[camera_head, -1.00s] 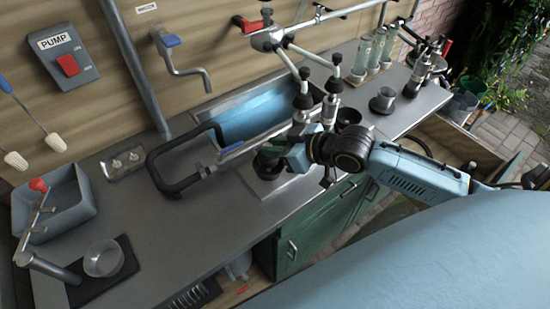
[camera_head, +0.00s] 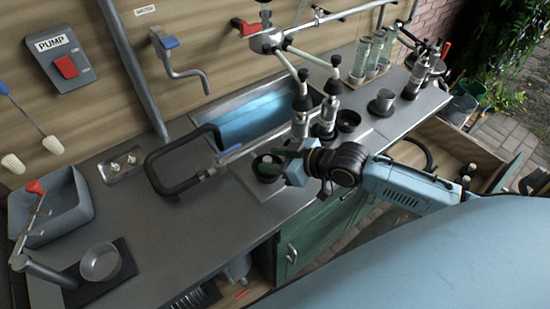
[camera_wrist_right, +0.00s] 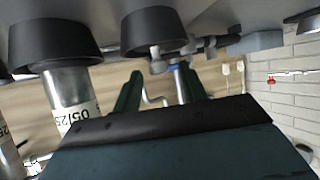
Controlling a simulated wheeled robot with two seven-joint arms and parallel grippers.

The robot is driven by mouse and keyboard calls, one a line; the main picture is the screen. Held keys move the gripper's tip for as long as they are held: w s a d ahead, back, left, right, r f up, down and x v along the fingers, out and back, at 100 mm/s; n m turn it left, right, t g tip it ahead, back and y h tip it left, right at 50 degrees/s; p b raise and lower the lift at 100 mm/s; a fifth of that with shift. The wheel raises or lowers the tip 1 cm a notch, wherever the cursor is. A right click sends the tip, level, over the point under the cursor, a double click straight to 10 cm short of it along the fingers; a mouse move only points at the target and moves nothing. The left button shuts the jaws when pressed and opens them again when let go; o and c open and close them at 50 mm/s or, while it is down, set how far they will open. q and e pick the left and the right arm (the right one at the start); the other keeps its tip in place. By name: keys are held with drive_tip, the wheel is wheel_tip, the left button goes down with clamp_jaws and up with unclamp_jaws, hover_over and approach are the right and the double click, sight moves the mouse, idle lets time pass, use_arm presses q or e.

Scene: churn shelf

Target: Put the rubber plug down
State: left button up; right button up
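The black rubber plug (camera_head: 268,170) stands on the grey counter by the sink's front side, at the tips of my right gripper (camera_head: 275,160). In the right wrist view, which looks upside down, a black tapered piece (camera_wrist_right: 152,30) that looks like the plug rests against the counter just beyond the fingers. The two dark green fingers (camera_wrist_right: 160,90) are apart, and the wall and a tap show through the gap between them. The fingers partly cover the plug in the head view, so any contact is hard to tell. My left gripper is not in view.
A labelled cylinder on a black base (camera_wrist_right: 70,85) stands close beside the fingers. The claw-like metal stand (camera_head: 268,40) rises behind my gripper. A black curved handle (camera_head: 170,165) lies to the left by the sink (camera_head: 250,115).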

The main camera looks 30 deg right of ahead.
drive_tip(key=shift+r, duration=0.15)
drive_tip(key=p+v, duration=0.2)
drive_tip(key=v, duration=1)
idle(1.2)
